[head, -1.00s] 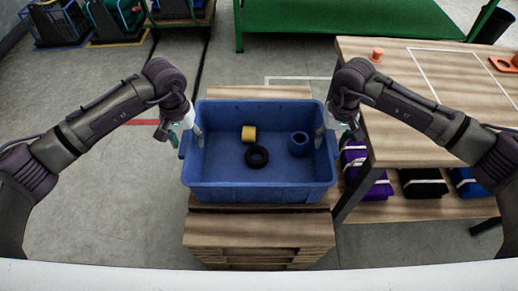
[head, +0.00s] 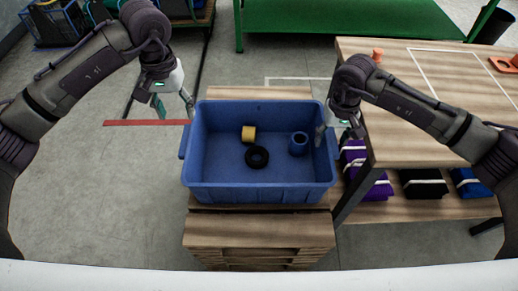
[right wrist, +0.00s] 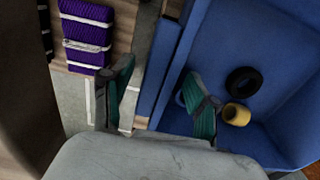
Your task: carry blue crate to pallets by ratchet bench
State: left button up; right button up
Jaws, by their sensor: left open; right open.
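The blue crate (head: 258,193) sits level on a stack of wooden pallets (head: 258,232) in the middle of the head view. In it lie a yellow ring (head: 248,133), a black ring (head: 257,157) and a blue ring (head: 298,144). My left gripper (head: 174,108) is open and empty, above and outside the crate's left rim. My right gripper (head: 339,132) is open at the right rim. In the right wrist view its fingers (right wrist: 158,88) stand on either side of the crate's wall (right wrist: 170,58), one inside and one outside, not closed on it.
A wooden bench (head: 440,105) stands close on the right, with an orange knob (head: 377,55) on top and folded purple nets (head: 372,185) on its lower shelf. A green table (head: 340,18) is at the back. Grey floor is clear on the left.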

notch_tip(320, 180, up, 11)
dwell(0.3)
dwell(0.4)
